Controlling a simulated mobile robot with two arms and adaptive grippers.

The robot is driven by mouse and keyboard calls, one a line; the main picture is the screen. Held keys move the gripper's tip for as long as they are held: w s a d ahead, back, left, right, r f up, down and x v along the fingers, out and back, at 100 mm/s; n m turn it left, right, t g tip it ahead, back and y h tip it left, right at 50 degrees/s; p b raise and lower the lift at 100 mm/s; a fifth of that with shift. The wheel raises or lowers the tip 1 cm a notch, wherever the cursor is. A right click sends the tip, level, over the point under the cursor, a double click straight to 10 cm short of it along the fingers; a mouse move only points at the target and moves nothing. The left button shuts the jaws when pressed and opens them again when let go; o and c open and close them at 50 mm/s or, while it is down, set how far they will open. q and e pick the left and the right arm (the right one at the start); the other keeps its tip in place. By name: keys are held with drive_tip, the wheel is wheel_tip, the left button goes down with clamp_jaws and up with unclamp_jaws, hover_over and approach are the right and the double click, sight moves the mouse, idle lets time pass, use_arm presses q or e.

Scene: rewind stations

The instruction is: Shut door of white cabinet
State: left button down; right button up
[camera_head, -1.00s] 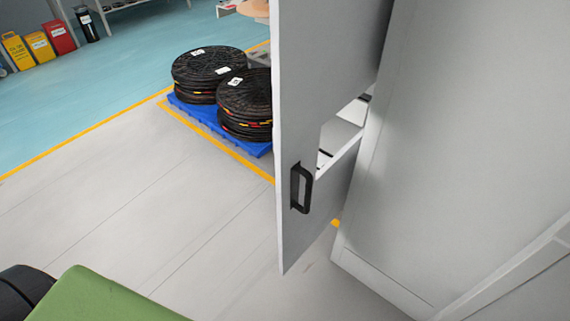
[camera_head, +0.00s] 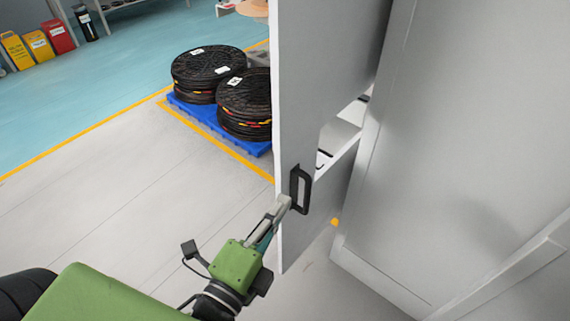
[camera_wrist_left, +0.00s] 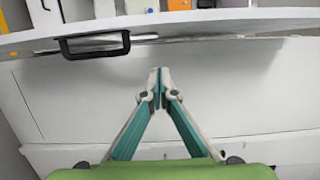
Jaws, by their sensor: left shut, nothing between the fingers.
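The white cabinet (camera_head: 470,150) stands at the right in the head view. Its door (camera_head: 325,60) stands open, and shelves show through the gap. A black handle (camera_head: 301,191) is on the door's face; it also shows at the upper left in the left wrist view (camera_wrist_left: 95,46). My left gripper (camera_head: 283,202) is shut and empty, with its tips by the door's edge just below and left of the handle. I cannot tell whether it touches the door. In the left wrist view the closed fingertips (camera_wrist_left: 160,72) are below the door's edge. My right gripper is not in view.
A blue pallet (camera_head: 222,133) with stacks of black coils (camera_head: 243,95) stands on the floor behind the door. The grey floor (camera_head: 110,190) left of the door is clear.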

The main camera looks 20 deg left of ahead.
sight(284, 166)
use_arm(q)
drive_tip(key=w+a+p, duration=0.1)
drive_tip(key=w, duration=0.2)
drive_tip(key=w+a+p, duration=0.1)
drive_tip(key=w, duration=0.3)
drive_tip(key=w+p, duration=0.1)
drive_tip(key=w, duration=0.2)
drive_tip(key=shift+w+a, duration=0.15)
drive_tip(key=shift+a, duration=0.25)
